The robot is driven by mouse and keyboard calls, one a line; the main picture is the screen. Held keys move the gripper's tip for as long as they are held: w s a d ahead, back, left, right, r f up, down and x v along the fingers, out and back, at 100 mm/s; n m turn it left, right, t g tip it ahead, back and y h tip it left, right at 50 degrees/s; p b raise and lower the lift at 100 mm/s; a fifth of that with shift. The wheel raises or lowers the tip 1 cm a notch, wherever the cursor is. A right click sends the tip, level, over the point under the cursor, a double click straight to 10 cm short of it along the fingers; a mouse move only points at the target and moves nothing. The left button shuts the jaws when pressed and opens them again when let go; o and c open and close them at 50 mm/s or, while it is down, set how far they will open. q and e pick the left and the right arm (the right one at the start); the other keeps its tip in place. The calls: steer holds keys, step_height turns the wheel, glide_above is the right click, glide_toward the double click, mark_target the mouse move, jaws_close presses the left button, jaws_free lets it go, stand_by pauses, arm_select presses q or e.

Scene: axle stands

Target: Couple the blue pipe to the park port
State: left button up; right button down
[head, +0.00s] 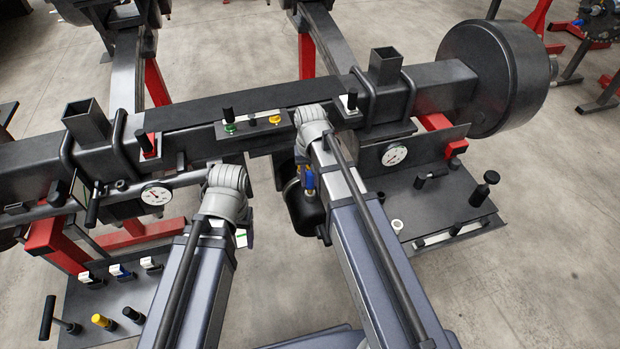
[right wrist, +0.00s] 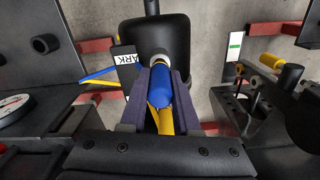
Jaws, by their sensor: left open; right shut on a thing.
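The blue pipe's coupling (right wrist: 162,86) is between the fingers of my right gripper (right wrist: 161,78), which is shut on it. In the head view a bit of blue (head: 309,181) shows beside my right arm. The coupling's far end points at a pale metal port (right wrist: 157,60) on the black canister (right wrist: 155,35), beside a label (right wrist: 130,59) reading "ARK", its first letter hidden. They look lined up and very close; I cannot tell whether they are joined. My left gripper (head: 243,232) is open, mostly hidden behind its wrist, left of the canister (head: 303,208).
A yellow hose (right wrist: 163,120) passes under the coupling, and a blue hose (right wrist: 98,74) runs off left. The axle beam (head: 270,97) crosses above, with gauges (head: 156,194) (head: 395,154). Tool trays stand left (head: 75,300) and right (head: 400,190). Open floor lies at the right front.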

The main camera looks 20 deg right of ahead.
steer(key=shift+f+b, duration=0.7)
steer(key=shift+f, duration=0.1)
steer(key=c, duration=0.6)
jaws_free()
steer(key=shift+r, duration=0.1)
steer(key=shift+o, duration=0.2)
steer(key=shift+r, duration=0.1)
step_height(320, 180, up, 8)
steer(key=p, duration=0.8)
steer(key=shift+f, duration=0.2)
